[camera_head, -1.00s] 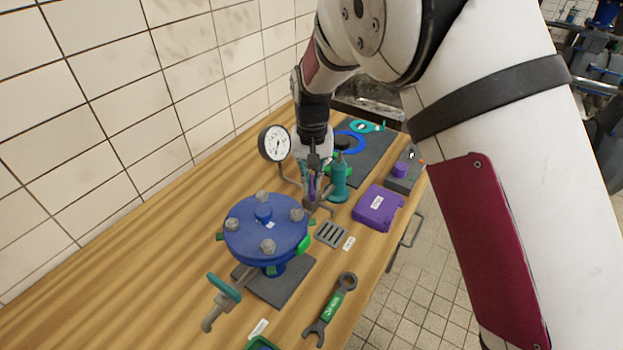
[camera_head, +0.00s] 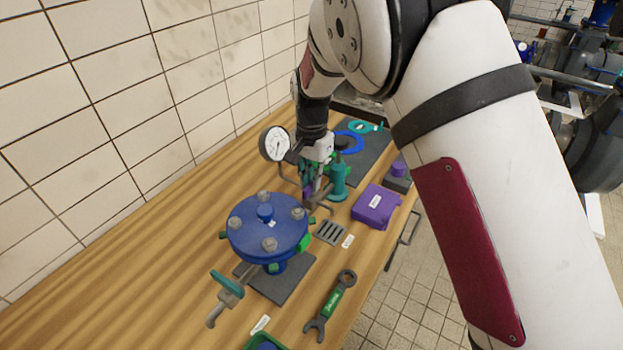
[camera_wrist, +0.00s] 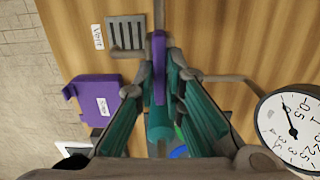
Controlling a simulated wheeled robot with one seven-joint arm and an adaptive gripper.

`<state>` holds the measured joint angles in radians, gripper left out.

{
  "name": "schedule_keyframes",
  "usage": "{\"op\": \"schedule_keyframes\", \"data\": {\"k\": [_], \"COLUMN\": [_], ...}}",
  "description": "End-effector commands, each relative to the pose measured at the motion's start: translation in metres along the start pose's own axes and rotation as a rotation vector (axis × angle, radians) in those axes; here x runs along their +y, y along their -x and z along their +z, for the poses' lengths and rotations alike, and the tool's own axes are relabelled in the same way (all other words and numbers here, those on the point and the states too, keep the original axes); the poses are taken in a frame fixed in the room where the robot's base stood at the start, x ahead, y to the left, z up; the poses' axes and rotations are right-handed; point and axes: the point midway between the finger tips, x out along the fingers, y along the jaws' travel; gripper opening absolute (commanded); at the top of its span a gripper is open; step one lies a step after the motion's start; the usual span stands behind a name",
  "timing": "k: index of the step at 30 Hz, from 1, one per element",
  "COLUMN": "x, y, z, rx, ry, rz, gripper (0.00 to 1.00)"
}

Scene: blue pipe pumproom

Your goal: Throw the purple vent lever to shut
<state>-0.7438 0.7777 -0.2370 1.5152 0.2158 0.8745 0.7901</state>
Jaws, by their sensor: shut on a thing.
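The purple vent lever (camera_wrist: 159,68) stands between my fingers in the wrist view, on grey pipework near the slotted vent grate (camera_wrist: 126,33). My gripper (camera_wrist: 160,75) is shut on the lever, one teal finger on each side. In the head view my gripper (camera_head: 308,188) is low over the bench behind the blue flanged cover, and the lever is mostly hidden by the fingers. The grate (camera_head: 331,232) lies just to the right, with a white label beside it.
A pressure gauge (camera_head: 275,144) stands left of my gripper and a teal cylinder (camera_head: 338,180) right of it. The blue flanged cover (camera_head: 266,228) is in front. A purple case (camera_head: 376,206) and a wrench (camera_head: 331,305) lie on the wooden bench.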

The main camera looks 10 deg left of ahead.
Motion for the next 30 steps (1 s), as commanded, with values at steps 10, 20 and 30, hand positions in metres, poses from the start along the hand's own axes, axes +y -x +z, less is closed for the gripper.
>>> {"op": "schedule_keyframes", "data": {"k": [10,20,30], "x": [-0.001,0.0,-0.001], "y": [0.001,0.001,0.012], "z": [-0.001,-0.001,0.0], "rx": [0.002,0.001,0.001], "ry": [-0.015,-0.014,-0.012], "rz": [-0.003,-0.002,-0.003], "gripper": [0.0,0.3,0.3]}}
